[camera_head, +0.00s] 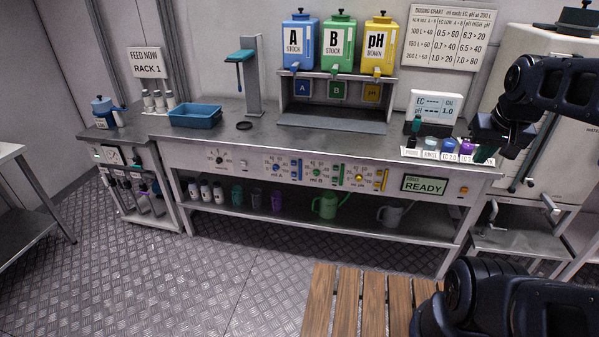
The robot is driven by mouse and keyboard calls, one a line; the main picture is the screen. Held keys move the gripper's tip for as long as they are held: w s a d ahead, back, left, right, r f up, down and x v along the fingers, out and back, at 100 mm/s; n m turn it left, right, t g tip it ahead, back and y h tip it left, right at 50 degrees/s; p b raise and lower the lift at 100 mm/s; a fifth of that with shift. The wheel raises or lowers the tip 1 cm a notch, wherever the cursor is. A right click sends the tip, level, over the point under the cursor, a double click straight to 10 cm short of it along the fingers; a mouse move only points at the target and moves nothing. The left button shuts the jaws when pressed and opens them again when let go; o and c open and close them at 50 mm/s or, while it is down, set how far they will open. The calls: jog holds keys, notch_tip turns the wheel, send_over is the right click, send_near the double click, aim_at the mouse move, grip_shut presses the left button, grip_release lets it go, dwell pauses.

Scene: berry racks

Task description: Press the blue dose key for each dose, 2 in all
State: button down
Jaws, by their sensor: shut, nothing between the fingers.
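The blue dose controls (277,168) are on the bench's front panel, left of the green and yellow sets. I see a blue round part and an upright blue strip (296,169); which part is the key is too small to tell. A display (424,185) at the panel's right reads READY. My gripper (486,153) hangs from my dark arm at the right, above the bench's right end. It is shut and empty, well to the right of the blue controls and not touching them. Its fingertips are dark and hard to make out.
Blue, green and yellow stock tanks (301,43) stand on a shelf at the back. Small bottles (449,146) and an EC meter (434,106) are near my gripper. A blue tray (195,116) sits at left.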

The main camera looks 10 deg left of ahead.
dwell(0.3)
jog(key=w+a+n+g+h, duration=0.1)
jog(key=w+a, duration=0.2)
jog(key=w, duration=0.8)
jog(key=w+a+n+g+h, duration=0.1)
jog(key=w+a, duration=0.2)
jog(key=w, duration=0.7)
jog(key=w+a+f+n+h, duration=0.1)
jog(key=w+a+f, duration=0.4)
jog(key=w+a, duration=0.25)
jog(key=w+a+f+n+h, duration=0.1)
jog(key=w+a+f+n, duration=0.1)
jog(key=w+a+f, duration=0.6)
jog(key=w+a+f+n+t+h, duration=0.1)
jog(key=w+a+f+h, duration=0.1)
jog(key=w+a+f, duration=0.55)
jog(key=s+a+f+n+t, duration=0.2)
jog(key=a+f+n+t, duration=0.1)
jog(key=a+f, duration=1.1)
jog(key=s+a+f+n+t, duration=0.2)
jog(key=a+f+n+t, duration=0.1)
jog(key=a+f, duration=1.1)
notch_tip(320, 180, down, 3)
jog(key=shift+a+r+n, duration=0.2)
jog(key=shift+a+n, duration=0.1)
jog(key=shift+a, duration=0.05)
